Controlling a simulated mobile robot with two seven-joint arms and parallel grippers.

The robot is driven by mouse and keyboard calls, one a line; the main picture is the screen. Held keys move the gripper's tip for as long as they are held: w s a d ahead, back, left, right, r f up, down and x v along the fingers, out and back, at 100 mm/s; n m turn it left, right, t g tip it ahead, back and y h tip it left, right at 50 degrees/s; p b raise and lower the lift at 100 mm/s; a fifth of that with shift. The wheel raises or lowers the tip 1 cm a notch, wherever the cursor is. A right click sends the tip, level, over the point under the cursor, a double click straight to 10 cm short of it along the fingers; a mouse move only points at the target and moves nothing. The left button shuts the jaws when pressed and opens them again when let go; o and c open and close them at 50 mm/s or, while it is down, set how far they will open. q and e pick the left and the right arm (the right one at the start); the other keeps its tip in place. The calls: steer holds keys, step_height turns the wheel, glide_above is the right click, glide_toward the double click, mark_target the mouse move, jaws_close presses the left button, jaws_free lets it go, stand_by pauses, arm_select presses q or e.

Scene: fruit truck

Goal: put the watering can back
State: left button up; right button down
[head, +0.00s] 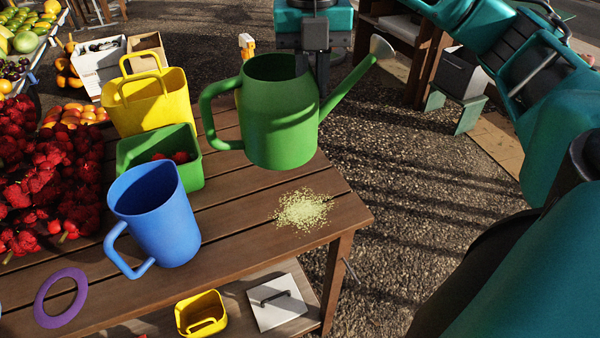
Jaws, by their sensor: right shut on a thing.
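The green watering can (278,125) is upright over the right end of the wooden table (240,235), with its handle to the left and its spout pointing up to the right. My right gripper (320,72) comes down from the top of the view behind the can and is shut on it near the rim on the spout side. The can hides the fingertips. I cannot tell whether the can's base touches the table or hangs just above it. My left gripper is out of view.
A blue pitcher (157,215), a green basket (190,165), a yellow bag (155,105), red fruit (45,170) and a purple ring (60,298) crowd the table's left. Pale grains (303,208) lie near its right edge. A yellow container (202,315) stands on the lower shelf.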

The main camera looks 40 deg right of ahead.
mark_target(309, 113)
step_height(309, 113, down, 12)
steer(key=shift+f+b, duration=0.15)
steer(key=shift+b, duration=1.05)
step_height(309, 113, down, 6)
steer(key=shift+r, duration=0.2)
steer(key=shift+f, duration=0.15)
steer(key=c, duration=1.1)
jaws_free()
step_height(309, 113, up, 11)
steer(key=shift+w+f+p, duration=0.15)
steer(key=shift+p, duration=0.45)
steer(key=shift+a+r, duration=0.1)
steer(key=shift+r, duration=0.7)
